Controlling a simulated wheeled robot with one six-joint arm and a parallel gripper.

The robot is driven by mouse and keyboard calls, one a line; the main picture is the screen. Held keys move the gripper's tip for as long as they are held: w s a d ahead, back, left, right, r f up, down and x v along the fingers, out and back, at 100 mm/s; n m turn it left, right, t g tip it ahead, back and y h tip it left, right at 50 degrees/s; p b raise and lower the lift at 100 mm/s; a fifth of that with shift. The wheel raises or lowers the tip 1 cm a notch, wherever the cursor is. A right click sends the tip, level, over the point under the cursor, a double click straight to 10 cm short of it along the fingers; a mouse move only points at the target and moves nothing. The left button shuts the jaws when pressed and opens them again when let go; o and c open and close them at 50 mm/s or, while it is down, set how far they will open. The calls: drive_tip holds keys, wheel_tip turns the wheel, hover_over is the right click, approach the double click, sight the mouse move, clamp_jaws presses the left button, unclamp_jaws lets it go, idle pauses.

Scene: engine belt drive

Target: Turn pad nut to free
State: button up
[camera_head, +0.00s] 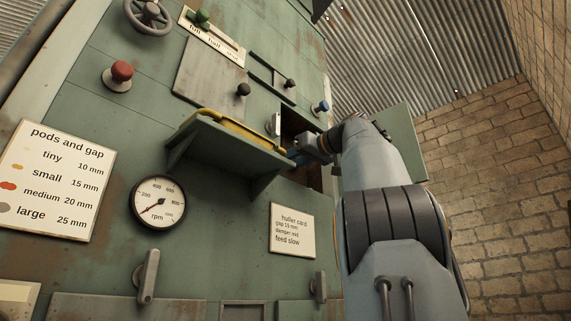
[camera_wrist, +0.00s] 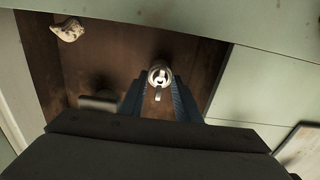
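The pad nut looks like a small round pale metal piece (camera_wrist: 159,76) with a short tab pointing down in the wrist view. It sits inside a brown-walled recess (camera_wrist: 110,50) in the green machine. My gripper (camera_wrist: 159,84) reaches into the recess, with one blue-padded finger on each side of the nut. The fingertips come close to the nut's sides; I cannot tell whether they touch it. In the head view my gripper (camera_head: 296,156) is at the opening, partly behind the yellow-railed shelf (camera_head: 225,145). The nut is hidden there.
A pale, lumpy piece (camera_wrist: 69,30) is at the recess's upper left in the wrist view. An open green door (camera_head: 403,140) stands right of the opening. A hullet card (camera_head: 292,230), rpm gauge (camera_head: 158,202) and red knob (camera_head: 118,75) are on the panel.

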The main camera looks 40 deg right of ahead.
drive_tip(key=shift+o, duration=0.3)
drive_tip(key=s+b, duration=0.1)
drive_tip(key=s, duration=0.6)
drive_tip(key=shift+s+d+b, duration=0.3)
drive_tip(key=shift+s+b, duration=0.05)
drive_tip(key=shift+s, duration=0.05)
